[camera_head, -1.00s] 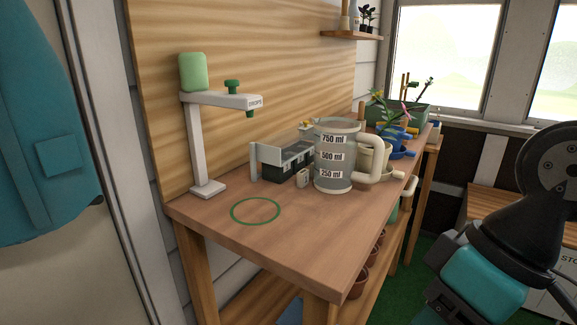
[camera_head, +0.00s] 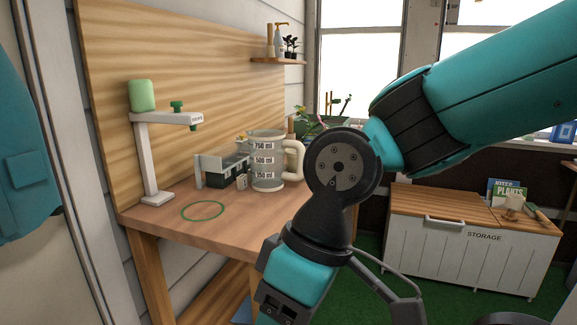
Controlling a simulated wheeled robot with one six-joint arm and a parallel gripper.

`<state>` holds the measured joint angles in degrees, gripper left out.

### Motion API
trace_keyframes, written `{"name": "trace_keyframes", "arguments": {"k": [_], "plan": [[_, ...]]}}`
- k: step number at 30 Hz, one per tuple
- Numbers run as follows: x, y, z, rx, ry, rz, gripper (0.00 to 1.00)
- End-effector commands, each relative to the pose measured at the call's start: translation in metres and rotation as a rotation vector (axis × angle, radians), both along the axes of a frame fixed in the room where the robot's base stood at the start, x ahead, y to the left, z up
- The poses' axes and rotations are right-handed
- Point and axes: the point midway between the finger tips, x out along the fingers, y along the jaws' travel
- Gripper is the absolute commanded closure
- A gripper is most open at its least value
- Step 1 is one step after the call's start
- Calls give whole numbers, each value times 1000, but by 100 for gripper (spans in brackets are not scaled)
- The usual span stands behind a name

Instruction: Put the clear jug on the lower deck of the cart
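The clear jug (camera_head: 267,165) stands upright on the wooden workbench (camera_head: 228,233). It is a grey see-through cylinder with 750, 500 and 250 ml labels and a cream handle on its right side. My arm fills the middle and right of the view, in front of and to the right of the jug, and nothing of it is seen touching the jug. My gripper's fingers are not visible; the arm runs down to the bottom edge. No cart can be made out.
A green ring (camera_head: 203,210) marks the bench top left of the jug. A white dispenser stand (camera_head: 152,160) and a dark box with a grey frame (camera_head: 222,168) stand nearby. A storage chest (camera_head: 470,240) with books is at the right. Green floor shows between.

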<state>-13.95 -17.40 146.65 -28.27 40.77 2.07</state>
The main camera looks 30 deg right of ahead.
Motion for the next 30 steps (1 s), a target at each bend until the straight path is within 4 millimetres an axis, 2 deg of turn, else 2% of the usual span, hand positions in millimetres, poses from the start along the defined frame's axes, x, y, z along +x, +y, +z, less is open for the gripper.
{"name": "trace_keyframes", "arguments": {"k": [4, 8, 9, 12, 14, 17, 18, 21, 25, 26, 30], "plan": [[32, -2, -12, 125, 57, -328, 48], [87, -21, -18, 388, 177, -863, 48], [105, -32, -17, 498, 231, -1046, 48], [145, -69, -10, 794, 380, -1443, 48], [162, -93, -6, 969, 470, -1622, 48], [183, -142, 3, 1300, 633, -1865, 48], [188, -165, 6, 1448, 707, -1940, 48], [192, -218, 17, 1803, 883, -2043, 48], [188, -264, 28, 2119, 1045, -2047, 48], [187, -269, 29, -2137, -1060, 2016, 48], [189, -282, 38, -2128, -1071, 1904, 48]]}}
